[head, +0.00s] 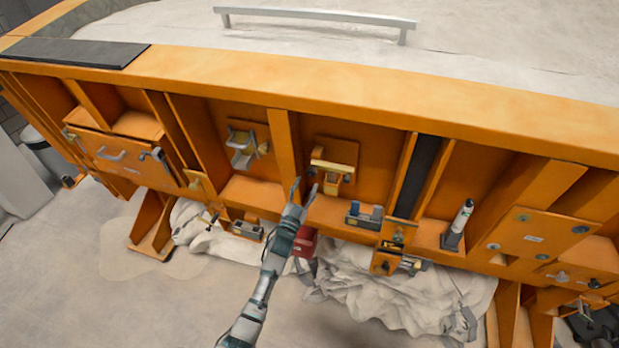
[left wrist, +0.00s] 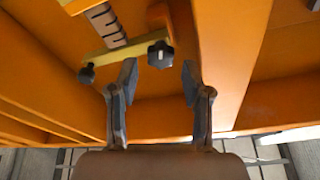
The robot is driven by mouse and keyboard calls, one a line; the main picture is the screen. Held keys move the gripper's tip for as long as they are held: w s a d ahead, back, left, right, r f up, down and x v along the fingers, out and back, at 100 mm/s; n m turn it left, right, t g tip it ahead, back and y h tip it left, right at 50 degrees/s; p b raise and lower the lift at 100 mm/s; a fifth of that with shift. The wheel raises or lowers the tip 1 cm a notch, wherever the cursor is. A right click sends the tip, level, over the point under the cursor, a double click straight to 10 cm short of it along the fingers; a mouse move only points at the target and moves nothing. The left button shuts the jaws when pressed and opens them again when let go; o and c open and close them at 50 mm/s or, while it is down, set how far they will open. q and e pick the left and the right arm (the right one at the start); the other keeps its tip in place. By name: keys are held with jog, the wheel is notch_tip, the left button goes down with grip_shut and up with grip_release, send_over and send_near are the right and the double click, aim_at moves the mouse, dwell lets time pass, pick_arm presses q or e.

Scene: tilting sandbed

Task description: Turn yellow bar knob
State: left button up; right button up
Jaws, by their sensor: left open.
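The yellow bar (head: 334,166) is mounted on an orange plate in a recess of the frame, right of the middle post. Dark knobs sit at its ends. In the left wrist view the yellow bar (left wrist: 122,48) lies slanted, with a black knob (left wrist: 160,54) near its right end and another black knob (left wrist: 87,74) at its left end. My left gripper (head: 305,188) is open and empty, just below and left of the bar. Its fingers also show in the left wrist view (left wrist: 158,85), with the right-end knob beyond the gap between them. No contact is visible. My right gripper is not seen.
An orange post (head: 284,150) stands close to my left gripper. A grey handle fixture (head: 241,147) is left of it, and a grey-blue block fixture (head: 364,215) is lower right. Crumpled pale cloth (head: 400,290) and a red object (head: 306,242) are below the frame.

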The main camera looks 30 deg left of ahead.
pick_arm(q)
jog(key=v, duration=0.7)
jog(key=shift+s, duration=0.2)
